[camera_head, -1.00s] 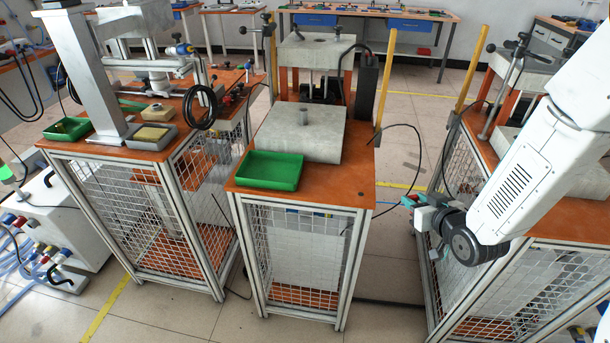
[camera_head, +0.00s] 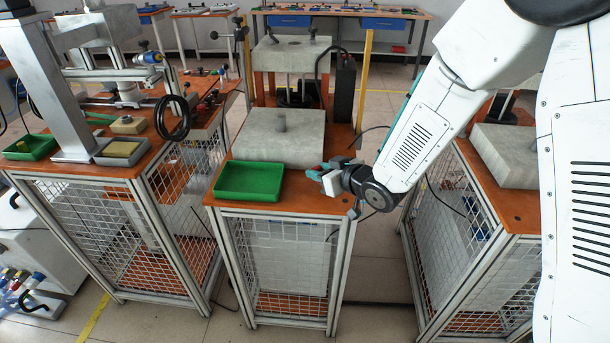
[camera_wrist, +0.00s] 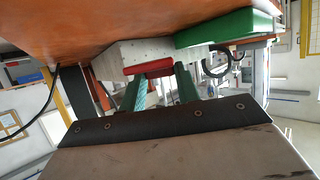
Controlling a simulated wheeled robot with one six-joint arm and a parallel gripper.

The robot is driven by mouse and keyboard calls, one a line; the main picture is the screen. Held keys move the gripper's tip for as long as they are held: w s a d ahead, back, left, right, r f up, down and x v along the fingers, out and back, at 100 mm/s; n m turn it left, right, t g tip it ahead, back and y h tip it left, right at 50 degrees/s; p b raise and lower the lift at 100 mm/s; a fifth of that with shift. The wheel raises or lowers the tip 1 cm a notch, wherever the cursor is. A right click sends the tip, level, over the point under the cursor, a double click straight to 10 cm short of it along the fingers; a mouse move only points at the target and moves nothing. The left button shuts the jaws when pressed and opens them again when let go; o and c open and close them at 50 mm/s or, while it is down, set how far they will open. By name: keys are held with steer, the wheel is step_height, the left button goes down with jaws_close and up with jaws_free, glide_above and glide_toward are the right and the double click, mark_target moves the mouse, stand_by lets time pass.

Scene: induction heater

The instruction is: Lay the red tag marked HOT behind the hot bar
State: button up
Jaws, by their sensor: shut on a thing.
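The red tag (camera_wrist: 148,67) shows in the wrist view between the green fingertips of my gripper (camera_wrist: 158,80), which is shut on it. Its marking cannot be read. In the head view my gripper (camera_head: 318,170) is above the middle bench's front right part, right of the green tray. The tag is too small there to make out clearly. I cannot tell whether this stub is the hot bar. No other bar is clearly visible.
The green tray (camera_head: 248,182) sits at the front left of the middle bench (camera_head: 300,203). A press frame (camera_head: 291,53) and a yellow post (camera_head: 364,80) stand behind the block. Benches with equipment flank it. Some bare bench top shows beside the tray.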

mark_target(314, 186)
steer(key=shift+w+a, duration=0.25)
steer(key=shift+a, duration=0.25)
steer(key=shift+w+a, duration=0.3)
steer(key=shift+a, duration=0.15)
steer(key=shift+d+f, duration=0.1)
steer(key=shift+f, duration=1.75)
steer(key=shift+f, duration=0.15)
steer(key=o, duration=1)
steer(key=shift+c, duration=0.2)
steer(key=shift+s+d+r, duration=0.15)
steer(key=shift+d+r, duration=0.05)
steer(key=shift+r, duration=0.1)
steer(key=v, duration=1.1)
steer(key=shift+s+d, duration=0.1)
steer(key=shift+s, duration=0.15)
